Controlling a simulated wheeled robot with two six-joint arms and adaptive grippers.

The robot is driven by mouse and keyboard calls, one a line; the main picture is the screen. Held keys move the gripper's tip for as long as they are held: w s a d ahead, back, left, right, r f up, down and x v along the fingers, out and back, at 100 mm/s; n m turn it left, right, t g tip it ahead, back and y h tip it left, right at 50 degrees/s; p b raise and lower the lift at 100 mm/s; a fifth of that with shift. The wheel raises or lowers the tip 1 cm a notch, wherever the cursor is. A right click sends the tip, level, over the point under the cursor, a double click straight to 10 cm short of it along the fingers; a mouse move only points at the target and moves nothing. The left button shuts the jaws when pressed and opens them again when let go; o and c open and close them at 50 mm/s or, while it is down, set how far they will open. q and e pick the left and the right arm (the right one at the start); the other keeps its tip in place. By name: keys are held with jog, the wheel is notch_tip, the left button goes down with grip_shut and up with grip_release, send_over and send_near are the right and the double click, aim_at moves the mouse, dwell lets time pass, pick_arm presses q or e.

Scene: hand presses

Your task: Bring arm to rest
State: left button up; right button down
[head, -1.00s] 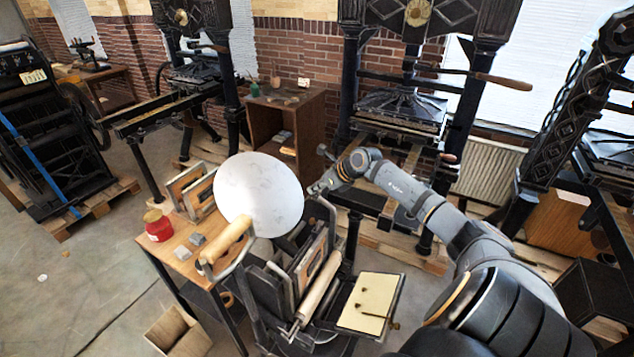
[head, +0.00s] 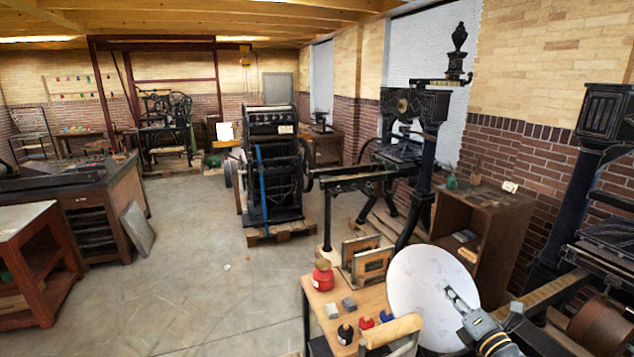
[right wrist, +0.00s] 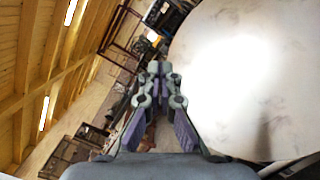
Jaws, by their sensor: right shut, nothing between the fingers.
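My right gripper (head: 458,300) shows at the lower right of the head view, in front of a large white round disc (head: 425,288). Its fingers are together with nothing between them. The right wrist view shows the shut gripper (right wrist: 160,72) with the bright disc (right wrist: 240,75) filling the right side. I cannot tell whether the gripper touches the disc. My left gripper is not in view.
A small wooden table (head: 320,305) holds a red pot (head: 322,277), small bottles and grey blocks. A wooden cabinet (head: 490,235) and a black press (head: 600,190) stand at the right. Open concrete floor (head: 200,260) lies at the left and middle.

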jog(key=s+d+f+m+g+h, duration=0.1)
jog(key=s+f+m+g+h, duration=0.95)
jog(key=m, duration=1.15)
jog(key=s+a+f+m+g+y, duration=0.25)
jog(key=s+a+f, duration=0.2)
jog(key=s, duration=0.45)
jog(key=s+a+f+m+g+y, duration=0.1)
jog(key=s+a+f+m+y, duration=0.15)
jog(key=s+a, duration=0.45)
jog(key=s+d+f+g+b, duration=0.1)
jog(key=s+d+f+b, duration=0.1)
jog(key=f, duration=1)
jog(key=s+d+f+b, duration=0.1)
jog(key=s+f+b, duration=0.1)
jog(key=f, duration=1)
jog(key=s+d+f+g+b, duration=0.1)
jog(key=s+d+f+b, duration=0.15)
jog(key=f, duration=0.95)
jog(key=s+f+g+b, duration=0.1)
jog(key=s+f+b, duration=0.3)
jog(key=s+f, duration=1.3)
jog(key=shift+s+f+y, duration=0.35)
jog(key=shift+f, duration=0.05)
